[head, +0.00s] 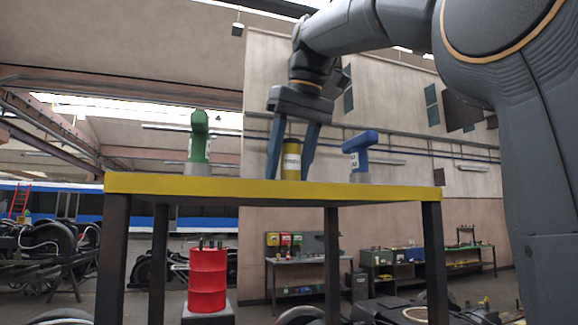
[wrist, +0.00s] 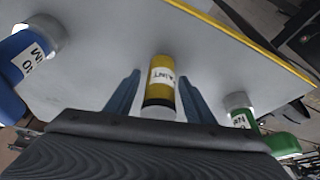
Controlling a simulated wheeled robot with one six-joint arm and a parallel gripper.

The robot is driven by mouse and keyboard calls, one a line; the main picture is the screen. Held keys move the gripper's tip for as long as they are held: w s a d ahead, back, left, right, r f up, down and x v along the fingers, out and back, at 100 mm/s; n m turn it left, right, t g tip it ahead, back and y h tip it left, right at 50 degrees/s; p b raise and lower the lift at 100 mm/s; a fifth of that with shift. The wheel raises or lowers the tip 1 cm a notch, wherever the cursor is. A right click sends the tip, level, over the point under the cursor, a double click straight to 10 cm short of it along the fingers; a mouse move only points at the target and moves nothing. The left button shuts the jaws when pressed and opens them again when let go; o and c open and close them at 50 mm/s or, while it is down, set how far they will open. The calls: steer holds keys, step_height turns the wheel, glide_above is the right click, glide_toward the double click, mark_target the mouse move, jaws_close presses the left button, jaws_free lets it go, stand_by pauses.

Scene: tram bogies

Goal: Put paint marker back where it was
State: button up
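The paint marker (head: 291,160) is a yellow cylinder with a white label and dark bands. It stands upright on the yellow-edged table top. In the wrist view the paint marker (wrist: 161,84) shows part of its label, reading "AINT". My gripper (head: 289,176) points down over it with one blue finger on each side. In the wrist view my gripper (wrist: 159,76) is open, with a gap visible between each finger and the marker. The marker's lower end in the head view is partly cut off by the table edge.
A green tool-shaped object (head: 199,140) with a grey base stands left of the marker on the table (head: 270,190). A blue one (head: 358,155) stands to its right. In the wrist view the blue one (wrist: 18,65) and green one (wrist: 262,132) swap sides.

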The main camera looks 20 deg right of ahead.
steer(key=p+v, duration=0.2)
steer(key=v, duration=1)
steer(key=shift+r, duration=0.15)
stand_by(0.4)
